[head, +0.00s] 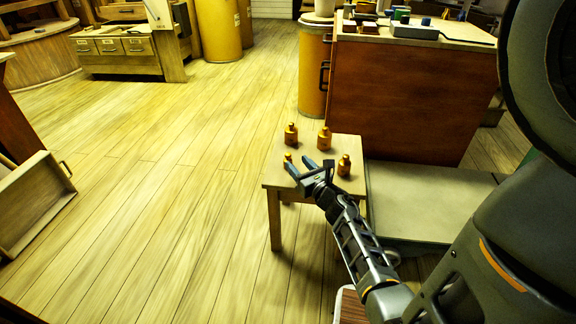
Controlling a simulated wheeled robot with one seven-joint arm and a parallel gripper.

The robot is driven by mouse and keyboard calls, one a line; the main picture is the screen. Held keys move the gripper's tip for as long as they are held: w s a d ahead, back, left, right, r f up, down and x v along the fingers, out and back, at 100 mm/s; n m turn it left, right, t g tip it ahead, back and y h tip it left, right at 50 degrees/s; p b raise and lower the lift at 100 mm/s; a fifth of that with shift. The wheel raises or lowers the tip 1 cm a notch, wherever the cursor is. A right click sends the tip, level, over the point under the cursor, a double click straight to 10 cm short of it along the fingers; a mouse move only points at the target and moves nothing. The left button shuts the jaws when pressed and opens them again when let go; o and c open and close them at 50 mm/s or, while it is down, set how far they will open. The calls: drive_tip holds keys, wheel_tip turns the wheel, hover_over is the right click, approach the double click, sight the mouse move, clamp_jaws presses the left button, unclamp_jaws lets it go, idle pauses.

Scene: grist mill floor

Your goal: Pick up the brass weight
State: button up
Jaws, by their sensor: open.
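Several brass weights with small knobs stand upright on a small wooden stool. One brass weight (291,134) is at the back left, another (324,138) at the back middle and another (344,165) at the right. A further brass weight (288,158) at the front left is partly hidden behind a finger of my gripper. My gripper (299,163) is open over the front left of the stool, its fingers pointing away towards that weight. I cannot tell whether a finger touches it. Nothing shows between the fingers.
The small stool (277,183) stands beside a low pale-topped bench (430,200) and a tall brown cabinet (415,100) with items on top. A yellow drum (312,85) is behind. An open wooden drawer or tray (35,205) lies at left. The plank floor left of the stool is clear.

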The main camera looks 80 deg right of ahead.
sight(290, 155)
drive_tip(key=shift+w+a+r+x, duration=0.1)
drive_tip(key=shift+x, duration=0.95)
drive_tip(key=shift+w+a+r+x, duration=0.1)
drive_tip(key=shift+x, duration=0.9)
drive_tip(key=shift+w+a+r+x, duration=0.1)
drive_tip(key=shift+x, duration=0.95)
drive_tip(key=shift+c, duration=0.4)
clamp_jaws()
